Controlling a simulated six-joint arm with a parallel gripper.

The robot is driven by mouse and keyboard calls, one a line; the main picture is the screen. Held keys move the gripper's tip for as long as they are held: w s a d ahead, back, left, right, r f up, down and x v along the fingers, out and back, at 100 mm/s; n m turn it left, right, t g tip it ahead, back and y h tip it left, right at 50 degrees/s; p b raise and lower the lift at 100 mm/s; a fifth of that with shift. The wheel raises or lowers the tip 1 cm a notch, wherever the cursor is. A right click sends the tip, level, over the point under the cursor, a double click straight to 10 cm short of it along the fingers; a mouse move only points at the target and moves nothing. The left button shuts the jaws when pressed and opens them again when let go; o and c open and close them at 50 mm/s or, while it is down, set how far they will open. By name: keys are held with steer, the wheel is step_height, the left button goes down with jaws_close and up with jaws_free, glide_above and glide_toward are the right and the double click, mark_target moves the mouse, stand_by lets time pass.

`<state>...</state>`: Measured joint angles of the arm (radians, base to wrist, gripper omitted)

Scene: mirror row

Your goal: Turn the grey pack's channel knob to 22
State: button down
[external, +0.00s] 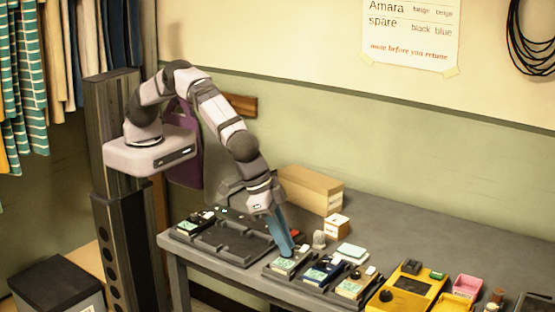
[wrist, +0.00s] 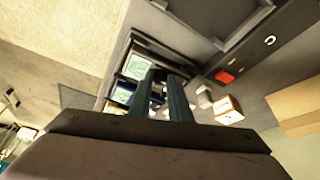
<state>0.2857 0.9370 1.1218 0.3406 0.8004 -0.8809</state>
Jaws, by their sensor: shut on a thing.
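The grey pack (external: 277,268) with a pale green screen lies at the left end of a row of similar packs near the table's front edge. My gripper (external: 289,252) reaches down onto it with blue-green fingers. The fingers are shut on its channel knob, which they mostly hide. In the wrist view my gripper (wrist: 164,82) is at the pack, and the pack's green screen (wrist: 137,67) shows left of the fingertips. The number the knob points to cannot be read.
A navy pack (external: 323,270) and a beige pack (external: 354,288) lie close on the right. A yellow device (external: 408,290) is further right. A black tray (external: 232,243) is on the left. A small box (external: 337,226) and a long cardboard box (external: 309,190) stand behind.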

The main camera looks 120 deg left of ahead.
steer(key=c, duration=1.9)
jaws_free()
steer(key=b+v, duration=0.2)
steer(key=v, duration=0.5)
steer(key=shift+r, duration=0.15)
